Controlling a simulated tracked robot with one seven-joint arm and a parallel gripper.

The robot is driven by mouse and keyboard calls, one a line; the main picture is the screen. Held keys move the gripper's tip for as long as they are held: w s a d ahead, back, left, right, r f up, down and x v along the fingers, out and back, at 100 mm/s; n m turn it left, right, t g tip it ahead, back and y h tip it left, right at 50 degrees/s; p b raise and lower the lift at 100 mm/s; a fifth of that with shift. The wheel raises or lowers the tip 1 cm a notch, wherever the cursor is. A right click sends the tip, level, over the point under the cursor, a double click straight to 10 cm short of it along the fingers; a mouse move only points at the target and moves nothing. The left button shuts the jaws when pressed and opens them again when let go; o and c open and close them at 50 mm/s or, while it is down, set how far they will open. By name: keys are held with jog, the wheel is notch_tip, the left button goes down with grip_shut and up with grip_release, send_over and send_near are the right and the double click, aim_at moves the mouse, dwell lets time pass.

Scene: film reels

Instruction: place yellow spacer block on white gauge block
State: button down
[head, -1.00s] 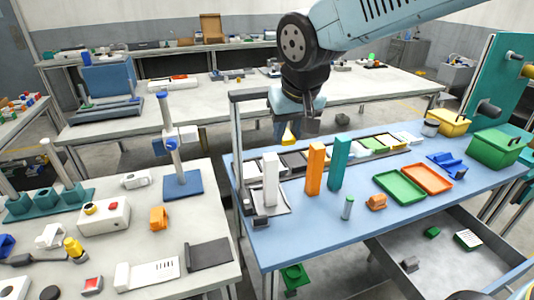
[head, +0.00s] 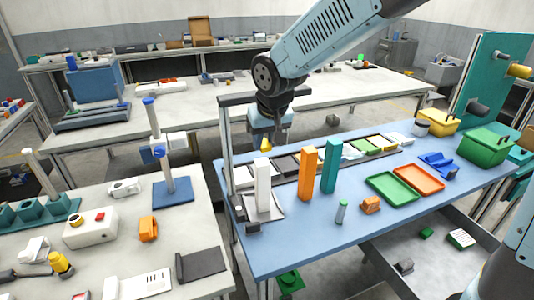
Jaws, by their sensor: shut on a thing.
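The yellow spacer block (head: 266,145) is held at the lower end of my gripper (head: 266,139), which is shut on it. The white gauge block (head: 262,187) stands upright on a light pad at the left end of the blue table. In the head view the yellow block appears just above the white block's top and slightly to its right. I cannot tell whether they touch or how they line up in depth. The gripper's fingers are small and partly hidden by the wrist.
A tall orange block (head: 308,174) and a tall teal block (head: 330,165) stand close to the right of the white block. Green (head: 391,187) and orange (head: 418,178) trays lie farther right on the blue table (head: 300,236).

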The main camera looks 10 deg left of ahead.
aim_at(264, 142)
jog(key=shift+w+a+f, duration=0.2)
jog(key=shift+w+f, duration=0.3)
jog(key=shift+f, duration=0.2)
jog(key=shift+w+a+f, duration=0.2)
jog(key=shift+w+f, duration=0.25)
jog(key=shift+f, duration=0.2)
notch_tip(264, 142, down, 3)
jog(key=shift+r, duration=0.1)
jog(key=c, duration=0.8)
grip_release()
jog(key=v, duration=1.2)
